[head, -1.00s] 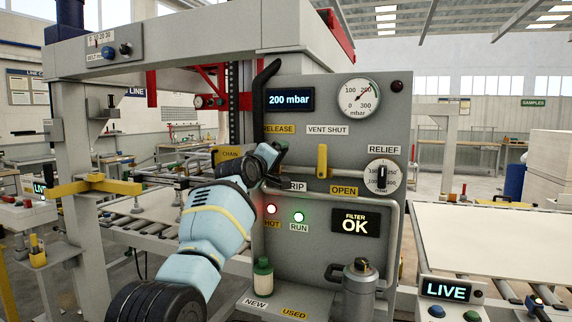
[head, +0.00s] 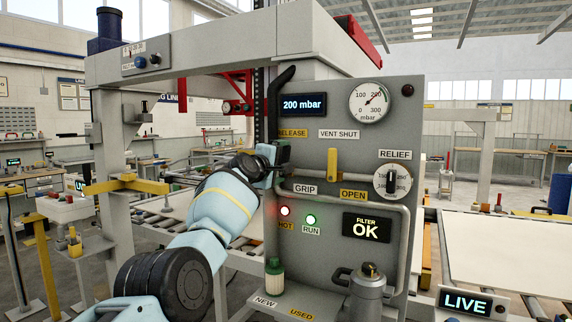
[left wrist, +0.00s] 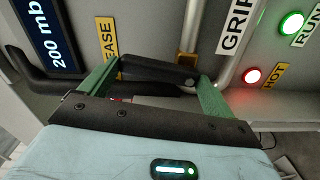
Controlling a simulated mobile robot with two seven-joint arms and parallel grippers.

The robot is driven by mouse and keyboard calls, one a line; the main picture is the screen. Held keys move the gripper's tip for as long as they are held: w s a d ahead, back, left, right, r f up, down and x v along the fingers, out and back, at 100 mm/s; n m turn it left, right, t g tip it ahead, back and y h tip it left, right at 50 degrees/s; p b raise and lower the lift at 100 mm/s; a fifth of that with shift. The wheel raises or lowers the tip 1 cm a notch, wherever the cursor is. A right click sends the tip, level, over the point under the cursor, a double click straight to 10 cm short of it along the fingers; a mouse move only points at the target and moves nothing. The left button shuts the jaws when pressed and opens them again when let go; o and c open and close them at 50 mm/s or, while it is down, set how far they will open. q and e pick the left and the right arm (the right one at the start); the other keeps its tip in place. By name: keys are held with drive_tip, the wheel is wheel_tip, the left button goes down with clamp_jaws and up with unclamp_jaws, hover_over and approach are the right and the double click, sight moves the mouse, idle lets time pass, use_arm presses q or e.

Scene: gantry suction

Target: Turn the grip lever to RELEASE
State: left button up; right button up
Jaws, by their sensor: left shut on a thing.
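The grip lever, a dark bar in the left wrist view (left wrist: 155,69), lies between the green fingers of my left gripper (left wrist: 152,78). My left gripper is shut on it. In the head view my left gripper (head: 279,153) is at the left edge of the grey panel (head: 325,240), between the yellow RELEASE label (head: 293,133) above and the white GRIP label (head: 305,189) below. The gripper hides most of the lever there, so its exact angle is hard to tell. My right gripper is not in view.
A black curved pipe (head: 277,90) rises just above the gripper. A grey pipe loop (head: 350,200), a yellow valve handle (head: 332,163) and the RELIEF dial (head: 392,181) are to the right.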

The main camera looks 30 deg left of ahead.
use_arm(q)
drive_tip(key=shift+a+r+n, duration=0.1)
drive_tip(key=shift+a+n, duration=0.2)
drive_tip(key=shift+n, duration=0.6)
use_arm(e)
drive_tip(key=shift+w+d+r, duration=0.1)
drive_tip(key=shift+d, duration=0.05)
use_arm(q)
drive_tip(key=o, duration=1.1)
drive_tip(key=shift+a, duration=0.1)
drive_tip(key=shift+o, duration=0.2)
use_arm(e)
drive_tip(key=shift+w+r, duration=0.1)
use_arm(q)
drive_tip(key=s+p, duration=0.4)
drive_tip(key=s, duration=0.3)
drive_tip(key=shift+s+a, duration=0.15)
drive_tip(key=shift+s, duration=0.25)
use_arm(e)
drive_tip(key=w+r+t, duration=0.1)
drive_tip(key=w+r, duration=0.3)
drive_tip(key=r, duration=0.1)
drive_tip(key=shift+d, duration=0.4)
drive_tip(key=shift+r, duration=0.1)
